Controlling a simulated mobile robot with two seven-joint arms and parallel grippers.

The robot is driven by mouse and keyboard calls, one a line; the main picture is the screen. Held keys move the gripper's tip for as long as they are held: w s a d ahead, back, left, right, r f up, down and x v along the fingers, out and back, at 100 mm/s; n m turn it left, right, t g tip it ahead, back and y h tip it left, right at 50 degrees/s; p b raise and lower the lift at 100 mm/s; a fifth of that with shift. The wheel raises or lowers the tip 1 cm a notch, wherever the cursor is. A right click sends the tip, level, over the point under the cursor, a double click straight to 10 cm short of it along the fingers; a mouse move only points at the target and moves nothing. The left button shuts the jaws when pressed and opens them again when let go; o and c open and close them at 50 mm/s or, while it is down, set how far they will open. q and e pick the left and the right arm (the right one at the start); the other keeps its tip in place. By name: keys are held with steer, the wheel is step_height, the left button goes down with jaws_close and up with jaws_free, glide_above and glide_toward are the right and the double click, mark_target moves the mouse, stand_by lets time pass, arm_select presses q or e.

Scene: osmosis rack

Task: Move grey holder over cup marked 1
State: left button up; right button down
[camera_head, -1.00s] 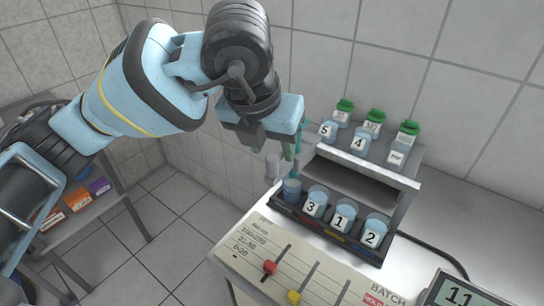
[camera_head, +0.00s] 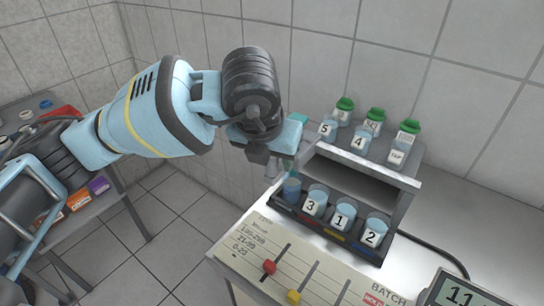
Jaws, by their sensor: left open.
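The cup marked 1 (camera_head: 344,215) stands in the dark lower tray (camera_head: 330,236), between the cup marked 3 (camera_head: 314,202) and the cup marked 2 (camera_head: 374,231). A bluish cup with no readable label (camera_head: 291,190) stands at the tray's left end. My left gripper (camera_head: 283,168) is open, pointing down just above and behind that cup. A small grey piece (camera_head: 272,169) beside the fingers may be the grey holder; the gripper partly covers it, and I cannot tell whether they touch. My right gripper is out of view.
The upper shelf (camera_head: 408,181) holds cups marked 5 (camera_head: 327,129), 4 (camera_head: 359,142) and TAP (camera_head: 399,151), with green-capped bottles (camera_head: 374,121) behind. A slider panel (camera_head: 290,262) lies in front. A display (camera_head: 458,292) stands at lower right.

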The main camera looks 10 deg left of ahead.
arm_select(q)
steer(key=shift+f, duration=0.1)
steer(key=shift+c, duration=0.7)
jaws_close()
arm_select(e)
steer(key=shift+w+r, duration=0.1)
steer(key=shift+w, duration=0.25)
arm_select(q)
steer(key=shift+w, duration=0.1)
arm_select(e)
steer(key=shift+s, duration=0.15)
